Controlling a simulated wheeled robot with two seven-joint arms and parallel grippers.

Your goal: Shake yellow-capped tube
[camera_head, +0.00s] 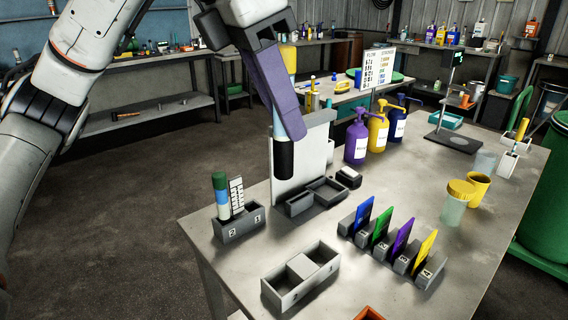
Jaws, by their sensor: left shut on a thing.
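My left gripper (291,128), with purple fingers, is shut on the yellow-capped tube. The tube hangs nearly upright above the table's back left part. Its yellow cap (289,60) shows above and behind the fingers, a pale blue band shows below them, and its lower end (284,160) is black. The fingers hide its middle. A green-topped tube (220,194) with a blue band stands in a grey numbered rack (239,225) at the table's left. My right gripper is not in view.
On the table (338,247) are a white upright panel (313,160), a grey two-part box (300,277), several coloured cards in holders (392,245), a yellow-lidded jar (457,204) and pump bottles (357,140).

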